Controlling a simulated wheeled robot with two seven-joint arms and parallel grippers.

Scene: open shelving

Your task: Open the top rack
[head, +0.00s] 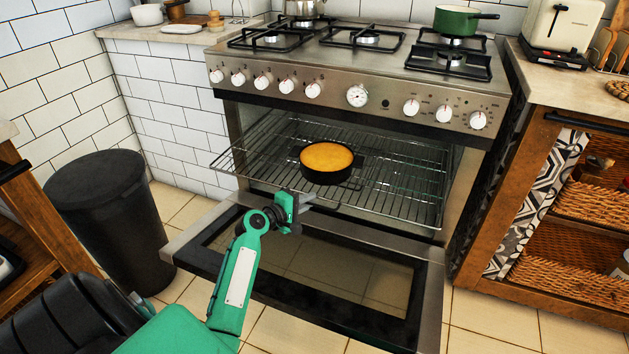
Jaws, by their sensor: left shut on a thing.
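The oven (355,103) stands with its door (300,275) folded down. A wire rack (400,205) sticks part of the way out of the oven cavity, over the door. A round dark pan with an orange-yellow filling (326,160) sits on the rack. My left gripper (308,202) is at the rack's front edge, in front of the pan, and is shut on the rack. Its fingertips are small and partly hidden. I cannot clearly make out a second rack below. My right gripper is not in view.
A green pan (458,20) and a metal pot (305,8) are on the stove top. A black bin (110,220) stands at the left. A wooden shelf unit with baskets (570,255) stands close at the right. Tiled floor is free around the door.

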